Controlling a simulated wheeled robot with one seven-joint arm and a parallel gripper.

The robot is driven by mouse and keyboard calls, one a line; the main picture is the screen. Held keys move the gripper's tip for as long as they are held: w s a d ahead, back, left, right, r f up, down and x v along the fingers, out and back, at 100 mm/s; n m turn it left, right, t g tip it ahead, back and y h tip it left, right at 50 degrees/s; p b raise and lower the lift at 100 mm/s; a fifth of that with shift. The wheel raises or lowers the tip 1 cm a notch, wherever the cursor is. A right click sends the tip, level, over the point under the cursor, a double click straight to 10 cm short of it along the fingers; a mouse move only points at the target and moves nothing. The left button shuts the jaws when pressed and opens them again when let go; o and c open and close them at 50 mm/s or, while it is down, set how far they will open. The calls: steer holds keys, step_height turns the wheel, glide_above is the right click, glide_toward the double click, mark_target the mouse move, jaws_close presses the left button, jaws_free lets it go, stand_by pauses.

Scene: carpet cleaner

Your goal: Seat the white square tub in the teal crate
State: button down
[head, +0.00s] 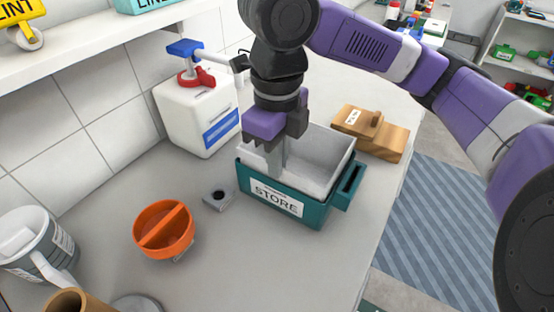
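The white square tub (318,158) is in the teal crate (325,216), which has a "STORE" label on its front. The tub's back and right walls stand above the crate's rim, and its open inside faces up. Whether its base rests flat on the crate floor is hidden. My gripper (277,168) points down at the tub's left part, with its fingers overlapping the tub in the picture. I cannot make out whether the fingers are closed on the tub's wall or apart from it.
A white jug (196,115) with a blue pump stands behind left. A wooden block (372,140) sits right of the crate. A small grey plate (218,199) and an orange divided bowl (165,230) lie left.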

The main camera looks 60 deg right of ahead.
steer(key=c, duration=1.6)
jaws_free()
steer(key=shift+o, duration=0.5)
steer(key=shift+r, duration=0.15)
steer(key=shift+r+p, duration=3.45)
steer(key=shift+r, duration=0.35)
